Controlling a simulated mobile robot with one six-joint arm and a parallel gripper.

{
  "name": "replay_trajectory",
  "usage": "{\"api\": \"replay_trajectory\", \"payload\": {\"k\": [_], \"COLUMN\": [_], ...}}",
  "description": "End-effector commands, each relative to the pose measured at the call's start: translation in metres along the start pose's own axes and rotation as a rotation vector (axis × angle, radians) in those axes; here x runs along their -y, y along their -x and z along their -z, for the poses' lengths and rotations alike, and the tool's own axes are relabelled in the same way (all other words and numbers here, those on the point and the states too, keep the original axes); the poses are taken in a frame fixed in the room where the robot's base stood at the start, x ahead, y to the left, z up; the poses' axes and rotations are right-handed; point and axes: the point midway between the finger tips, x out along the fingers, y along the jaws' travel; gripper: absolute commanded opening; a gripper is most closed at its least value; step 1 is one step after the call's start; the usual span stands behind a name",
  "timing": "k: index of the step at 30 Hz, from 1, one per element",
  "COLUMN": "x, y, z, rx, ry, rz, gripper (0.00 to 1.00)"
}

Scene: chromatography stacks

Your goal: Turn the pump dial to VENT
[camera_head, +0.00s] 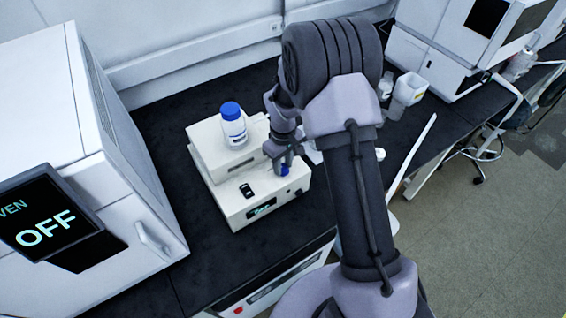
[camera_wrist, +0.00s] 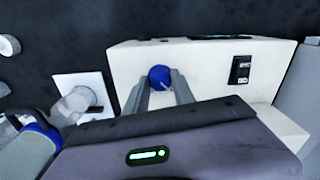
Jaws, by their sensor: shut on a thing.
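The pump (camera_head: 250,190) is a cream box on the black bench, with a small display and a black switch on its front part. Its blue dial (camera_wrist: 160,77) has a pale pointer line and sits between my fingertips in the wrist view. My gripper (camera_wrist: 161,84) is shut on the dial, one finger on each side. In the head view the dial (camera_head: 284,170) is partly hidden by my gripper (camera_head: 283,162). The dial's labels, including VENT, cannot be read. The black switch also shows in the wrist view (camera_wrist: 240,69).
A blue-capped bottle (camera_head: 233,126) stands on top of the pump. A white oven (camera_head: 95,130) with a screen reading OFF fills the left. White containers (camera_head: 408,92) and an instrument (camera_head: 450,45) stand on the right. Bare black bench (camera_head: 180,215) lies left of the pump.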

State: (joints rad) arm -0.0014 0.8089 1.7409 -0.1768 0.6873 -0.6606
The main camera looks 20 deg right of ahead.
Motion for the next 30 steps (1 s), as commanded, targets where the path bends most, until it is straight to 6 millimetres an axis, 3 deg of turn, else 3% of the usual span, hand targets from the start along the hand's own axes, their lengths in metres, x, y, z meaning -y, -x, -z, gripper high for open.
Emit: {"api": "replay_trajectory", "payload": {"k": [18,19,22,30], "x": [-0.0003,-0.0003,-0.0003,-0.0002], "y": [0.0004,0.0004,0.0004,0.0002], "z": [0.0006,0.0006,0.0005,0.0002], "rx": [-0.001,-0.001,-0.001,0.000], "ry": [0.042,0.042,0.042,0.041], "rz": [-0.001,-0.001,-0.001,-0.001], "gripper": [0.00,0.32,0.52,0.52]}}
